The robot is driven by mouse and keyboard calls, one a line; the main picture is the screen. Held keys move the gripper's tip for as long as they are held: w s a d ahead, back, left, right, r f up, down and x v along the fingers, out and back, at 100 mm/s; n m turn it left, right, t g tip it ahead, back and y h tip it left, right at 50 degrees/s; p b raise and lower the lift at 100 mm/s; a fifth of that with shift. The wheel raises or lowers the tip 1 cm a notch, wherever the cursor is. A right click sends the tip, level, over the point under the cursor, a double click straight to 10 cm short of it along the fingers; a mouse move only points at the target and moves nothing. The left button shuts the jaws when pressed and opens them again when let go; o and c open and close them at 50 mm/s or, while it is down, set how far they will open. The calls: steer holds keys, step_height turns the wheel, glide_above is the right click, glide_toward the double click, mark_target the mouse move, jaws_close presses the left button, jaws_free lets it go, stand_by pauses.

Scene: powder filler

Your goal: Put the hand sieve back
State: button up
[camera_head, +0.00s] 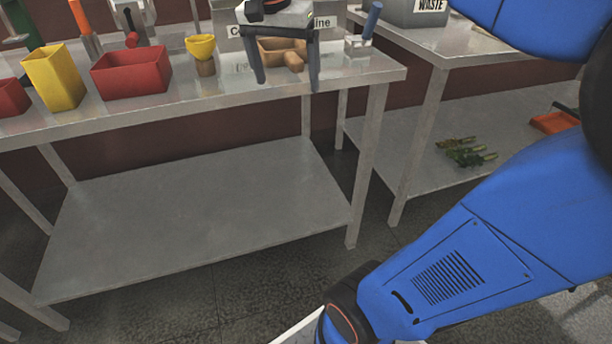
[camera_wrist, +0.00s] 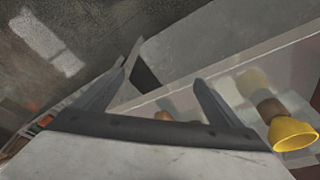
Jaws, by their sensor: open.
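My gripper (camera_head: 286,84) is open over the front part of the steel table, its two dark fingers spread and empty. In the wrist view my gripper (camera_wrist: 160,78) also shows spread fingers with nothing held. I cannot tell for certain which item is the hand sieve. A light wooden piece with a stubby handle (camera_head: 294,62) shows behind and between my fingers in the head view; its brown edge (camera_wrist: 169,114) is mostly hidden by my gripper in the wrist view. A yellow cup (camera_head: 201,46) with a brown part below it stands left of my gripper; the cup (camera_wrist: 291,134) is at right in the wrist view.
A grey waste container (camera_head: 415,12) stands on the right table. The lower shelf (camera_head: 200,215) is clear. Green items (camera_head: 470,155) lie on the right shelf.

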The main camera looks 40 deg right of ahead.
steer(key=s+a+f+n+t+y, duration=0.1)
steer(key=s+a+f+n, duration=0.1)
steer(key=s+f+n, duration=0.3)
steer(key=s+a+f+n+t+y, duration=0.1)
steer(key=s+f+n, duration=0.5)
steer(key=f, duration=0.8)
steer(key=s+a+t, duration=0.1)
steer(key=s+a, duration=0.1)
steer(key=s, duration=0.1)
steer(key=shift+s, duration=0.25)
